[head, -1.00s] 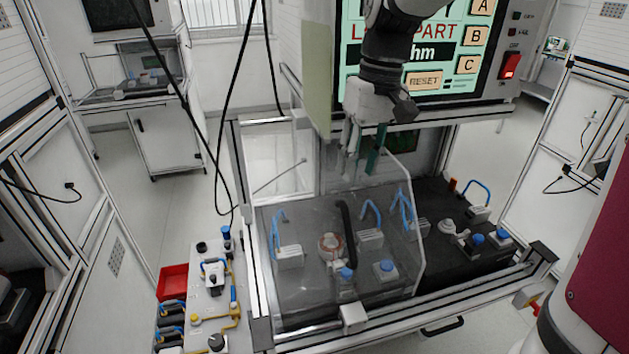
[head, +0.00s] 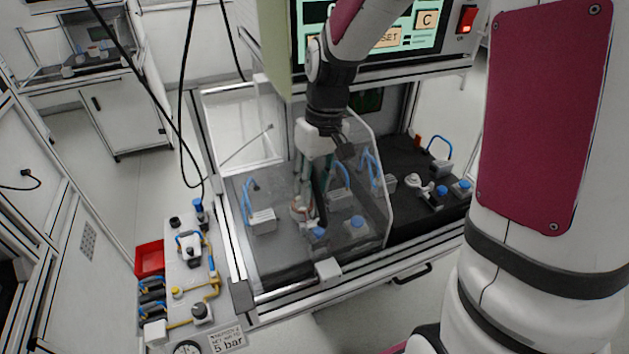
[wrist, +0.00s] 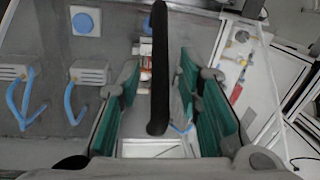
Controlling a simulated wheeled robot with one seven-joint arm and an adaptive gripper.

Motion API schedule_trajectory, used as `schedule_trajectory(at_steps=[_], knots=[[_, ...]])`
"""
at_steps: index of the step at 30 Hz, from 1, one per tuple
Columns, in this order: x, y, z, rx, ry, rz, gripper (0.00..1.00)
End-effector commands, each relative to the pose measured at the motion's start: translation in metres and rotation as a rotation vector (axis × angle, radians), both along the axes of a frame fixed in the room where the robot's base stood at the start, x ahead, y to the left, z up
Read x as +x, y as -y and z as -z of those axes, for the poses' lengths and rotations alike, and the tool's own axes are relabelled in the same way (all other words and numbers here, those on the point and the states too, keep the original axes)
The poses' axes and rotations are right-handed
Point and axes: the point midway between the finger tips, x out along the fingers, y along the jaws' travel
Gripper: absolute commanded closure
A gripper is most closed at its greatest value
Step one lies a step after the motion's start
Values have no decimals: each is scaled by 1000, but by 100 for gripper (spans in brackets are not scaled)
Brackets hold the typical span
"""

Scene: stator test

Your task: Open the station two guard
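The guard (head: 372,225) is a clear panel over the left part of the black-topped station. It looks closed, with its front edge near a small grey block (head: 327,269) on the front rail. Its black bar handle (wrist: 158,60) stands out in the wrist view; in the head view it is largely hidden by my gripper. My gripper (head: 317,195) is over the guard, pointing down. In the wrist view my gripper (wrist: 158,88) is open, with green-padded fingers on either side of the handle and visible gaps to both.
Under the guard are a grey block with a blue hose (head: 263,221) and a blue button (head: 357,221). More fixtures (head: 436,190) stand on the uncovered right part. A screen (head: 370,35) hangs behind. A side panel with valves (head: 190,245) and a red bin (head: 149,258) are at left.

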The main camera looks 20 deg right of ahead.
Motion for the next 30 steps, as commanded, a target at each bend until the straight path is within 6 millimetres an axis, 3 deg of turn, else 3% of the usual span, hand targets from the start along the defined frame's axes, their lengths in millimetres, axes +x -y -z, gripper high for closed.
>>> schedule_trajectory(at_steps=[5, 10, 22, 26, 30], knots=[[0, 0, 0, 0, 0, 0, 68], [0, 0, 0, 0, 0, 0, 100], [0, 9, -1, -1, 0, 1, 100], [-1, 29, -1, -1, 0, 3, 100], [-1, 66, -2, -2, -1, 7, 100]])
